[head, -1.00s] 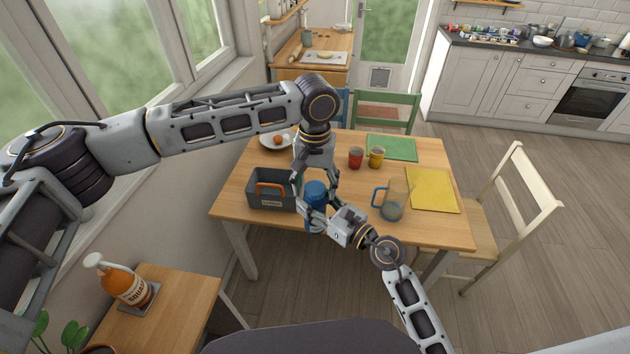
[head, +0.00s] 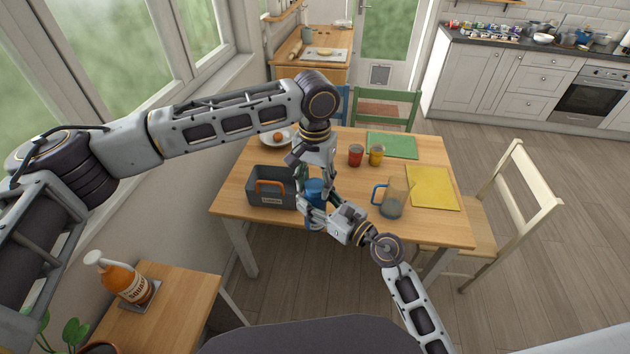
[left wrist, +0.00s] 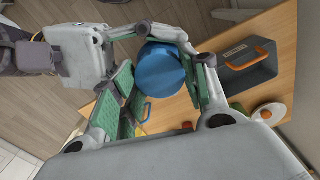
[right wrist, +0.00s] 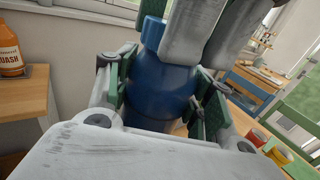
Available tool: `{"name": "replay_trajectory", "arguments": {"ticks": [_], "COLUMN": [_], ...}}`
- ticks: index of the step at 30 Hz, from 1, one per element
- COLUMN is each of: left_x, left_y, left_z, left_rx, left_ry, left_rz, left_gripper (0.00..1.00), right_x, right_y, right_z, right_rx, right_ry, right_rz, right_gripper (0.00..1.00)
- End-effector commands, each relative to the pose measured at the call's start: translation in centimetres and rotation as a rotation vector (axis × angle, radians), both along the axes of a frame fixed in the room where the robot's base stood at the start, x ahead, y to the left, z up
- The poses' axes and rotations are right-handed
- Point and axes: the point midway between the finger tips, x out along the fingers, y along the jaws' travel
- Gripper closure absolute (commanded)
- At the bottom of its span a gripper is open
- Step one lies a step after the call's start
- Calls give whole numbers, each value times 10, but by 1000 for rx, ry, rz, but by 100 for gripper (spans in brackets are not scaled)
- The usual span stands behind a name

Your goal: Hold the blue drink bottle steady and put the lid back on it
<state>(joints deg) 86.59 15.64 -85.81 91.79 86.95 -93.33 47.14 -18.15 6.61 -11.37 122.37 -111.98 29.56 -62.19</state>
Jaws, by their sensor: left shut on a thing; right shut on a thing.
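The blue drink bottle (head: 315,188) stands upright near the table's front edge. My right gripper (head: 318,208) is shut around its body, which fills the right wrist view (right wrist: 160,92). My left gripper (head: 316,180) comes down from above and is shut on the blue lid (left wrist: 160,68), its fingers at the lid's sides. In the right wrist view the narrower lid (right wrist: 153,30) sits in line on top of the bottle, with a left finger beside it. Whether it is fully seated I cannot tell.
A grey caddy (head: 262,197) with an orange handle stands just left of the bottle. A clear jug (head: 393,205) with a blue handle stands to the right. Red (head: 356,156) and yellow (head: 377,155) cups stand behind. A yellow mat (head: 432,188) lies at the right.

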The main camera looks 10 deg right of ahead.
Motion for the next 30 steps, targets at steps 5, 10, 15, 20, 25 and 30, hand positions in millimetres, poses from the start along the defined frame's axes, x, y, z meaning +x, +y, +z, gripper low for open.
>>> {"name": "replay_trajectory", "arguments": {"ticks": [5,10,15,20,25,30], "left_x": [0,0,0,0,1,1], "left_y": [0,0,0,1,1,1], "left_z": [0,-1,-1,-1,-1,-1], "left_rx": [-1,0,-1,0,0,1], "left_ry": [1,1,0,1,0,0], "left_rz": [-139,-273,-406,-531,-664,-786], "left_gripper": [84,84,84,84,84,84], "right_x": [0,0,0,0,0,0], "right_y": [0,0,0,0,-1,-1], "right_z": [1,1,1,1,1,1], "right_rx": [1,1,1,1,1,1], "right_ry": [-2,-2,-2,-2,-2,-2], "right_rz": [-1,-1,-1,-1,-1,-2], "right_gripper": [100,100,100,100,100,100]}}
